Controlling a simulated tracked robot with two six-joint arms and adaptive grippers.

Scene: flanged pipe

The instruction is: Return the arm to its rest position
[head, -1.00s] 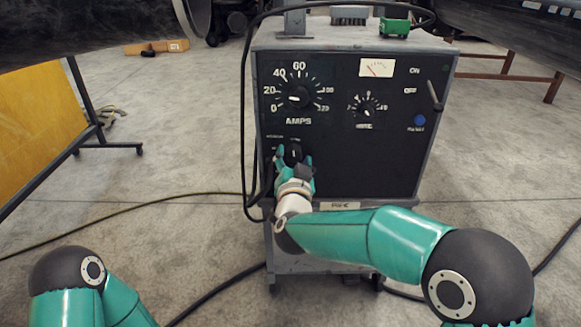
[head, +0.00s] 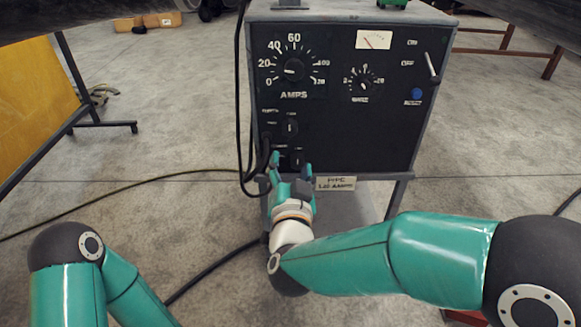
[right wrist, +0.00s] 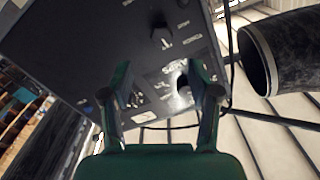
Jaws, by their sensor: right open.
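My right gripper (head: 290,172) is open and empty in the head view, just below the lower small knob (head: 297,156) on the front of the welding machine (head: 345,135). In the right wrist view its two fingers (right wrist: 162,92) are spread apart, with the machine's panel (right wrist: 110,40) beyond them. I cannot tell whether a fingertip touches the panel. My right arm comes in from the lower right. At the lower left of the head view my left arm shows, but its gripper is out of the picture.
Black cables (head: 243,100) hang down the machine's left side. A thin cable (head: 130,194) and a thicker one (head: 215,268) lie on the floor. A yellow panel (head: 35,110) stands at left. A pipe end (right wrist: 258,62) shows in the right wrist view.

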